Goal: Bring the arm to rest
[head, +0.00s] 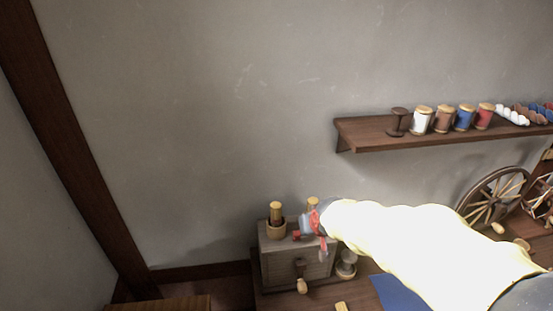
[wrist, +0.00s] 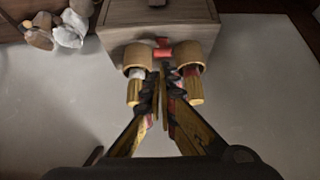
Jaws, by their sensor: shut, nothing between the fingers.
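My arm (head: 420,240), pale and bright, reaches in from the lower right of the head view. My gripper (head: 308,232) is at its end, by the top of a small grey wooden chest with a crank. In the wrist view my gripper (wrist: 162,78) has its fingers together with nothing held. Two wooden cups with wooden pegs lie on either side of the fingertips: the left cup (wrist: 138,54) and the right cup (wrist: 191,52). A small red piece (wrist: 163,50) shows between them. Whether the fingertips touch anything is unclear.
The grey chest (head: 280,243) stands on a wooden bench, with an hourglass-like item (head: 346,264) beside it. A blue cloth (head: 388,292) lies under my arm. A wall shelf (head: 400,141) holds thread spools above the arm. A spinning wheel (head: 492,199) is at right. The left wall is bare.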

